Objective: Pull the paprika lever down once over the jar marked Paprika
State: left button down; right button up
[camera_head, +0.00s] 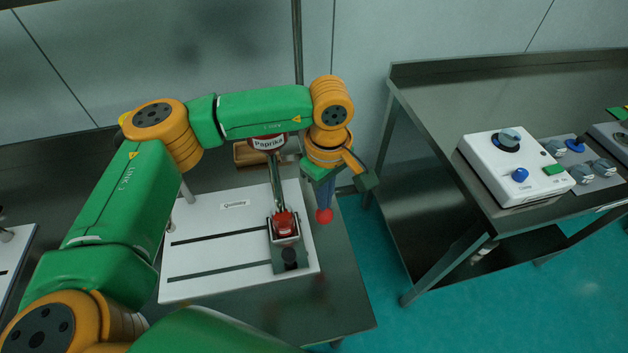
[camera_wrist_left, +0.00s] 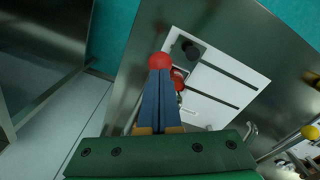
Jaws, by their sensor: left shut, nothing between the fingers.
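The Paprika dispenser (camera_head: 268,143) stands at the back of a white board, partly hidden behind my left arm. A small container with red contents (camera_head: 284,222) sits below its tube, on a grey carriage (camera_head: 288,262) with a black knob; no name on it is readable. A red ball knob (camera_head: 324,216), apparently the paprika lever's, shows at the tips of my left gripper (camera_head: 326,203). In the left wrist view the knob (camera_wrist_left: 159,60) appears just beyond the shut blue fingers (camera_wrist_left: 158,78); I cannot tell whether they touch. The lever's arm is hidden. My right gripper is not in view.
A separate metal table (camera_head: 440,85) at the right bears a white control box (camera_head: 510,180) with knobs.

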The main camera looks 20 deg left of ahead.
aim_at(324, 215)
pick_arm(q)
jog(key=shift+f, duration=0.15)
dwell(0.5)
jog(key=shift+f+b, duration=3.05)
jog(key=shift+b, duration=0.05)
jog(key=shift+r, duration=0.2)
notch_tip(324, 215, up, 10)
jog(key=p, duration=0.6)
jog(key=shift+f, duration=0.3)
